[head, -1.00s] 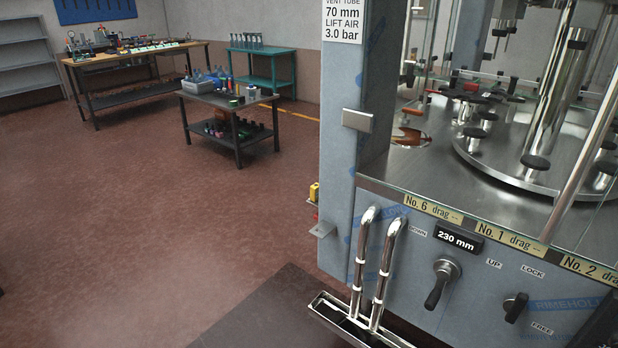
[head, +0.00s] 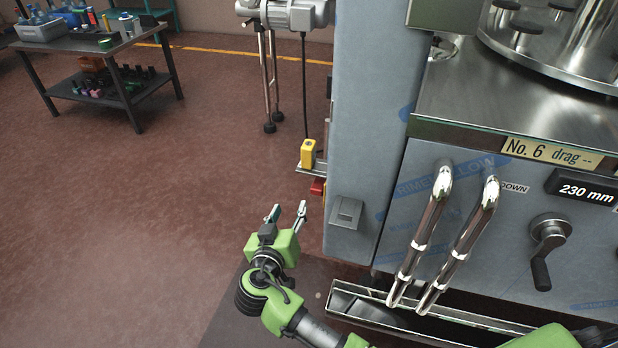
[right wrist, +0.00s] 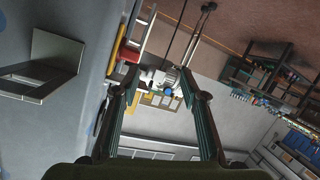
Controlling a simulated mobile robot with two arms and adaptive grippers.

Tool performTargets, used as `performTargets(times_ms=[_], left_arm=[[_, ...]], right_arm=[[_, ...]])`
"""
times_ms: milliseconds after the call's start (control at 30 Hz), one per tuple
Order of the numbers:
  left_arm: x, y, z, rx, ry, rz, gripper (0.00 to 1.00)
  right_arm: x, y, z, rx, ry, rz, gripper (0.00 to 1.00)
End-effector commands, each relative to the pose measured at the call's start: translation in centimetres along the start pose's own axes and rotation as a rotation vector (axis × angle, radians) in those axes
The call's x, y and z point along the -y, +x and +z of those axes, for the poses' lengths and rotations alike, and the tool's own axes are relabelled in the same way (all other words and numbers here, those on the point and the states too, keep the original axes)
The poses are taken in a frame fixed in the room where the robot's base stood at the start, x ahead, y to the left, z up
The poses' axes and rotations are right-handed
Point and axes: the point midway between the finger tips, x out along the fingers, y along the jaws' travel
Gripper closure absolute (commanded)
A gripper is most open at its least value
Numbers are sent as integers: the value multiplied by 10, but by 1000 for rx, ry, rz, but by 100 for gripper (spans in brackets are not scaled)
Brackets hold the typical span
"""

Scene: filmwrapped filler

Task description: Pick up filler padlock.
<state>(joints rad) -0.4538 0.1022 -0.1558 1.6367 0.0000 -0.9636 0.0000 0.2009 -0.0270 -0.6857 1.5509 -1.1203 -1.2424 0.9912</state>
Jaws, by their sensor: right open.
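A small yellow block (head: 308,152) stands on a metal bracket at the left side of the filler cabinet, with a dark cord above it. A small red piece (head: 318,187) shows just below the bracket. I cannot tell for sure which of these is the padlock. My right gripper (head: 287,212) is open and empty, fingers pointing up in the picture, below and left of the bracket and apart from both. In the right wrist view, the open fingers (right wrist: 160,80) have nothing between them, and a red part (right wrist: 122,38) lies beyond, up and left. My left gripper is out of view.
The filler cabinet (head: 372,120) stands right of the gripper, with a small grey box (head: 346,212) on it. Bent steel handles (head: 430,235) rise above a drip tray (head: 455,325). A bench (head: 85,47) stands far left. Floor left of the gripper is clear.

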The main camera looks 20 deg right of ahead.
Motion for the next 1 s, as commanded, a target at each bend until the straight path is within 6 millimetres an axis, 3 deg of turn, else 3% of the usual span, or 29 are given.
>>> performTargets(times_ms=[100, 267, 367, 633, 1000], left_arm=[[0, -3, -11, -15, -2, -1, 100], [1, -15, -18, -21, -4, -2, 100], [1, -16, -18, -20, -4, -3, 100], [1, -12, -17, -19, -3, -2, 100], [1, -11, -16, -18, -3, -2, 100]], right_arm=[[-20, -22, -61, -157, 191, 92, 60], [-42, -39, -99, -246, 321, 147, 60], [-48, -29, -106, -257, 333, 155, 60], [-57, 21, -116, -254, 329, 153, 60], [-64, 56, -116, -252, 326, 153, 60]])
